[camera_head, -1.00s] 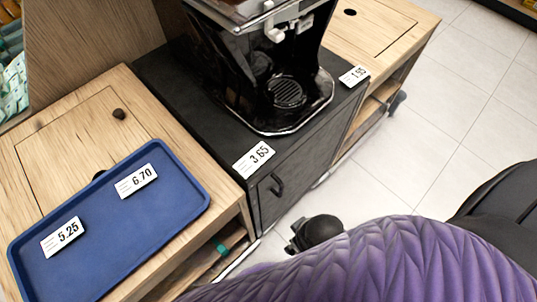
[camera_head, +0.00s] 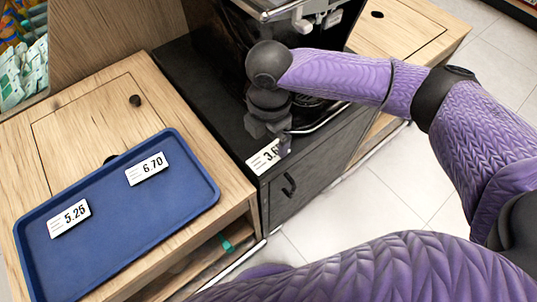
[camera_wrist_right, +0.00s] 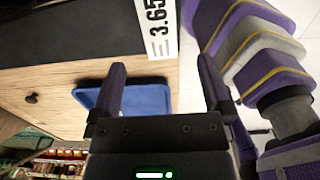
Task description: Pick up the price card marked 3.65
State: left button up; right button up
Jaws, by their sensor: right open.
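The price card marked 3.65 (camera_head: 262,159) lies at the front edge of the black cabinet top, below the juicer. My right gripper (camera_head: 279,140) is over its right end and hides part of the number. I cannot tell whether a fingertip touches the card. My left gripper is not in view.
The black juicer (camera_head: 215,40) stands behind my right arm. A blue tray (camera_head: 120,235) on the wooden counter at left holds cards marked 6.70 (camera_head: 147,168) and 5.25 (camera_head: 70,218). A cabinet handle (camera_head: 289,185) sits below the card. Floor is open at right.

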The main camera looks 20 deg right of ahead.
aim_at(269, 156)
notch_tip(269, 156, down, 8)
jog(key=b, duration=0.4)
jog(key=shift+r+b, duration=0.1)
jog(key=shift+b, duration=0.2)
jog(key=shift+r, duration=0.2)
jog(key=c, duration=1.3)
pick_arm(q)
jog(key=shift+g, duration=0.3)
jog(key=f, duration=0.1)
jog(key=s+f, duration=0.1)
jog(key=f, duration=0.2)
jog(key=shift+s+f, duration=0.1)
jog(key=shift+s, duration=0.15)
